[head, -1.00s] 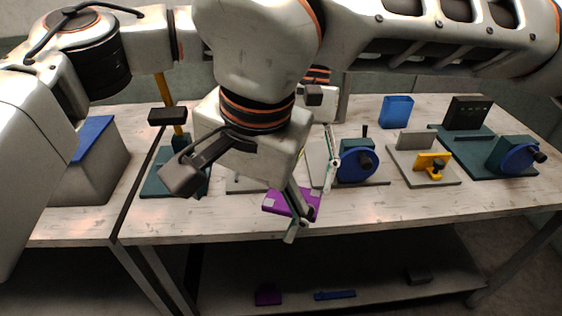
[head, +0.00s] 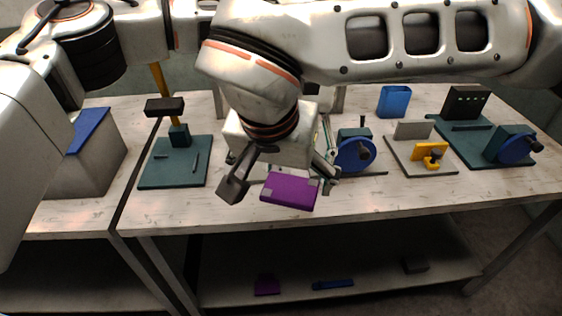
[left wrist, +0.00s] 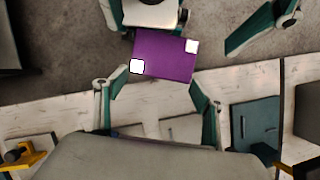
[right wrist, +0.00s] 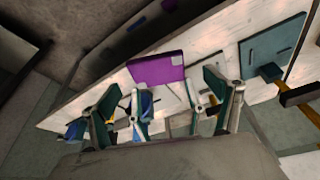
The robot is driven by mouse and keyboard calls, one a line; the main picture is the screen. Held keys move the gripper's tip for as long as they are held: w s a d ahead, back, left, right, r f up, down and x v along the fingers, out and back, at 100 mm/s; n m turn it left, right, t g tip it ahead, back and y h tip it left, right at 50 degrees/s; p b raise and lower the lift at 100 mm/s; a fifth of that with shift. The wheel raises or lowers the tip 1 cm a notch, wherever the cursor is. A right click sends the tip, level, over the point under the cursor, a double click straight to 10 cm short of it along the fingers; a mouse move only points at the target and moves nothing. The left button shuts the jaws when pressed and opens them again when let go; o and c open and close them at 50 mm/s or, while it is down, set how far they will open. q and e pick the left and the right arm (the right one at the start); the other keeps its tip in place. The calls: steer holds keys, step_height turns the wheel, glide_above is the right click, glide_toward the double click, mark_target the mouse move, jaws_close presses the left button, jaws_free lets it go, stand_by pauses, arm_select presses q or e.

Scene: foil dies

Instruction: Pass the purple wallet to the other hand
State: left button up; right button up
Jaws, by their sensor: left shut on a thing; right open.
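The purple wallet (head: 290,192), with pale corner patches, is held in the air above the table's front part. It also shows in the left wrist view (left wrist: 165,55) and the right wrist view (right wrist: 157,68). My left gripper (left wrist: 158,78) is shut on its near edge; in the head view this gripper is mostly hidden behind my right one. My right gripper (head: 281,183) is open, its fingers spread to either side of the wallet. I cannot tell whether they touch it. The left wrist view shows the right gripper's body close beyond the wallet.
A teal board (head: 172,172) with a yellow-handled tool lies left. A blue-wheeled device (head: 356,154), blue holder (head: 395,105), yellow clamp (head: 430,151) and dark box (head: 467,103) stand right. A blue-lidded bin (head: 87,165) is far left. The lower shelf (head: 370,250) bears small items.

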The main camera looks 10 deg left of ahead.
mark_target(287, 189)
steer(key=shift+x, duration=2)
steer(key=c, duration=1.2)
arm_select(q)
steer(key=o, duration=1.2)
